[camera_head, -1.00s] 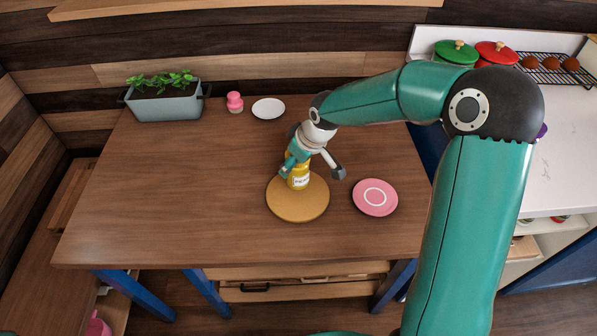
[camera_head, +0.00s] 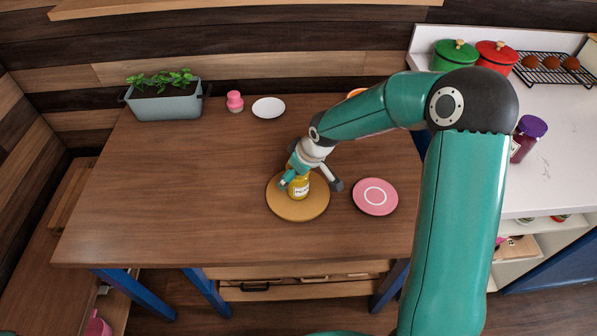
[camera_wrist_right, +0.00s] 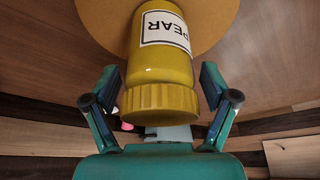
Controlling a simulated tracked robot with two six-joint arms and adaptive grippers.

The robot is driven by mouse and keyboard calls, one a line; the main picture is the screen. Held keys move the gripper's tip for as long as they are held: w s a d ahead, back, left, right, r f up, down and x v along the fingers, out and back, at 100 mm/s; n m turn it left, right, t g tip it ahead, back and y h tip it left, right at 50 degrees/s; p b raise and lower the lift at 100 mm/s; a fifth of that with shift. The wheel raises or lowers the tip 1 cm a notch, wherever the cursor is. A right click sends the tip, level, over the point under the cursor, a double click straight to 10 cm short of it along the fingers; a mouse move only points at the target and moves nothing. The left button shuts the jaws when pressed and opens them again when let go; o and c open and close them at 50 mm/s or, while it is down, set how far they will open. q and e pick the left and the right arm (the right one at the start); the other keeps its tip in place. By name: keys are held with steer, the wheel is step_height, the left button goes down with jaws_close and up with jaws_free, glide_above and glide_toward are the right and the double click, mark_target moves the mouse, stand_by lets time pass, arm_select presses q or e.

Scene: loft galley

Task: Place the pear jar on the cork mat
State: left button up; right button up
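The pear jar (camera_head: 300,189) is yellow with a white label. It stands upright on the round cork mat (camera_head: 300,212), near its middle as far as I can see. My right gripper (camera_head: 295,181) is over the jar, partly hiding its top. In the right wrist view the jar (camera_wrist_right: 163,67), its ribbed yellow lid nearest me, sits between the two fingers of the right gripper (camera_wrist_right: 160,86). A narrow gap shows on each side, so the fingers look open around it. My left gripper is not in view.
A pink plate (camera_head: 375,209) lies just right of the mat. A white plate (camera_head: 268,102), a pink-topped shaker (camera_head: 235,101) and a planter (camera_head: 165,103) stand at the back. A purple-lidded jar (camera_head: 528,138) stands on the right counter. The table's left side is clear.

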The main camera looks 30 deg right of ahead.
steer(key=shift+s+d+r, duration=0.1)
steer(key=shift+r, duration=0.45)
steer(key=v, duration=1.1)
steer(key=shift+s, duration=0.1)
